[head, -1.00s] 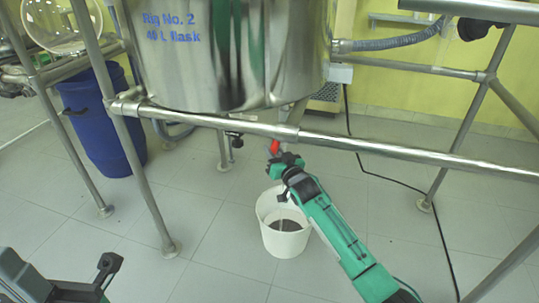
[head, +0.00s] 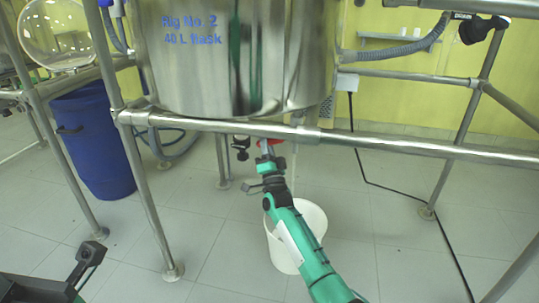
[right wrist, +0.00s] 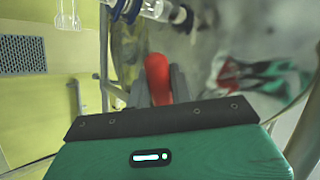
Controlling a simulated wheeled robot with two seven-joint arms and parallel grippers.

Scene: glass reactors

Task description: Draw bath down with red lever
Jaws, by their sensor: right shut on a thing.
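The steel bath (head: 290,60) marked "Rig No. 2 40 L flask" sits in a pipe frame. A red lever (head: 274,141) shows just below the front rail. My right gripper (head: 266,152) is shut on the red lever (right wrist: 157,78), which lies between its fingers in the right wrist view. A white bucket (head: 312,222) stands on the floor below, partly hidden by my right arm. A thin pale vertical streak runs above the bucket; I cannot tell surely whether it is liquid. My left gripper (head: 88,262) is low at the left, clear of everything; its opening is unclear.
The front rail (head: 400,144) crosses just above my right gripper. Frame legs (head: 150,205) stand left and right. A blue barrel (head: 95,145) is at the left, and a black cable (head: 400,190) lies on the floor at the right. Open tiled floor lies between.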

